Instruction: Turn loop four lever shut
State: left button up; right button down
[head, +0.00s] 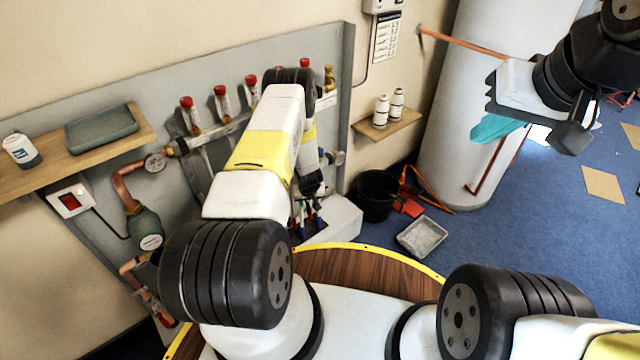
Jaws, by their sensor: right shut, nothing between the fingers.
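I cannot pick out the loop four lever. My right gripper (572,137) is shut and empty at the upper right, away from the manifold.
A shelf (150,128) with a grey tray (102,129) is at left. A small shelf (402,126) holds two white bottles. A white cylinder (468,90), black bucket (376,196) and grey tray (422,237) stand right of the manifold.

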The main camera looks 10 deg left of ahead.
aim_at(309, 206)
pick_arm(q)
jog(key=shift+x, duration=3.95)
jog(key=shift+a, duration=0.1)
grip_shut()
